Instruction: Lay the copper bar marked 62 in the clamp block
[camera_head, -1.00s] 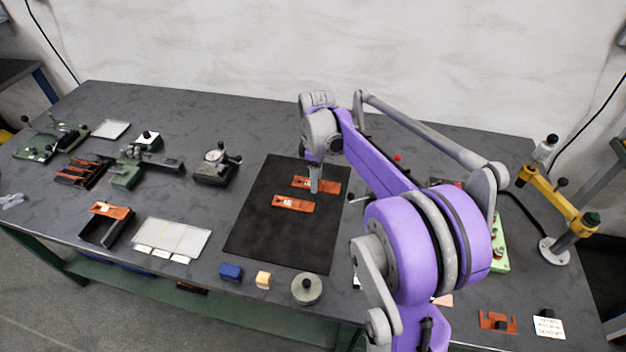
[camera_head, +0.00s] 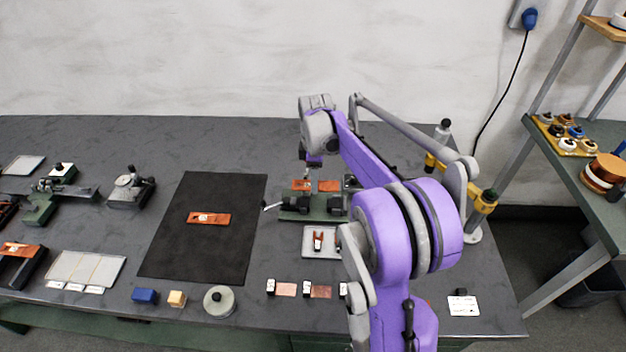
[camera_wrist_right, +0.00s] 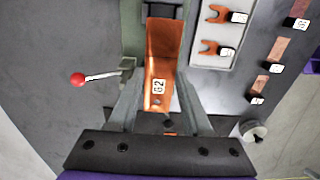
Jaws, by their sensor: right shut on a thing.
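The copper bar marked 62 (camera_wrist_right: 163,50) is gripped near its labelled end in the right wrist view. It also shows in the head view (camera_head: 328,185), either side of my fingers. My right gripper (camera_head: 310,180) is shut on it over the green clamp block (camera_head: 297,214). In the wrist view the bar lies along the block (camera_wrist_right: 132,40); I cannot tell whether it touches the block's seat. The clamp lever has a red knob (camera_wrist_right: 78,79) and sticks out to the side. My left gripper is not in view.
Another copper bar (camera_head: 208,218) lies on the black mat (camera_head: 185,255). A white tray with copper forks (camera_head: 318,253) stands in front of the block, with small copper pieces (camera_head: 321,292) nearer the edge. A yellow-armed stand (camera_head: 480,203) is at the right.

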